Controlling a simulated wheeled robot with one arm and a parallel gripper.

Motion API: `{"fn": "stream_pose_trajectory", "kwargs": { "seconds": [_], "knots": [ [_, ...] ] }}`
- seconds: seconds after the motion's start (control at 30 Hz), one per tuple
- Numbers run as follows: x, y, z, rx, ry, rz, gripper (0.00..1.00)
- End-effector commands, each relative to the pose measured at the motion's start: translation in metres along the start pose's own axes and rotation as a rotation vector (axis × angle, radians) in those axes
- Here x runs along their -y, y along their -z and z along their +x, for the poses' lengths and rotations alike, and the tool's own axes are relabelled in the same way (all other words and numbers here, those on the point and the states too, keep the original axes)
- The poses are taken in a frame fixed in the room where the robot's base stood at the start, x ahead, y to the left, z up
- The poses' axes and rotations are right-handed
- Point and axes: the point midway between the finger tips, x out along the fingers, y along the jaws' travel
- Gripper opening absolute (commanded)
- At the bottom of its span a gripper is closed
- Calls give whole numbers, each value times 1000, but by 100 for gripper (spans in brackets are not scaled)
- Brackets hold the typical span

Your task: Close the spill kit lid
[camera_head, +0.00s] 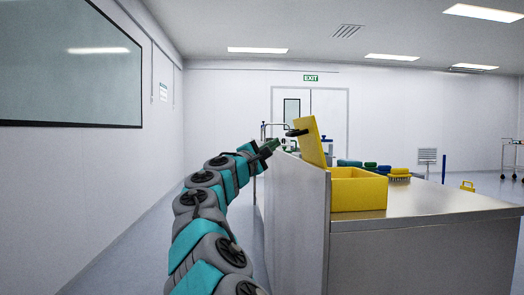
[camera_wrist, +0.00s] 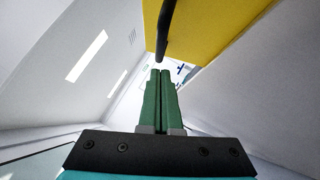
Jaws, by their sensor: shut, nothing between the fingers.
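The spill kit is a yellow box (camera_head: 358,188) on the near left corner of a metal-topped counter. Its yellow lid (camera_head: 312,142) stands open, nearly upright and leaning a little left, at the box's left side. A black handle (camera_head: 297,132) sticks out from the lid's left face. My gripper (camera_head: 270,146) is left of the lid, beyond the counter's side panel, with its fingers toward the lid. In the wrist view its green fingers (camera_wrist: 161,72) are together and empty. The black handle (camera_wrist: 166,30) and the yellow lid (camera_wrist: 205,28) are just ahead of the fingertips; contact cannot be told.
The grey counter side panel (camera_head: 298,222) rises between my arm and the box. Blue, green and yellow items (camera_head: 372,167) lie behind the box. A wall with a dark window (camera_head: 70,65) is at the left.

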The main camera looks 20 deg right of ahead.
Motion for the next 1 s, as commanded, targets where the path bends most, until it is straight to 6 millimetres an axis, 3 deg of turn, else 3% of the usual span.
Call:
{"fn": "stream_pose_trajectory", "kwargs": {
  "seconds": [0.2, 0.73, 1.0],
  "knots": [
    [-1, -16, 14, 0, -1, 0, 0],
    [-2, -19, 17, -2, 3, 6, 0],
    [-8, -32, 25, -2, 69, 73, 0]
  ]
}}
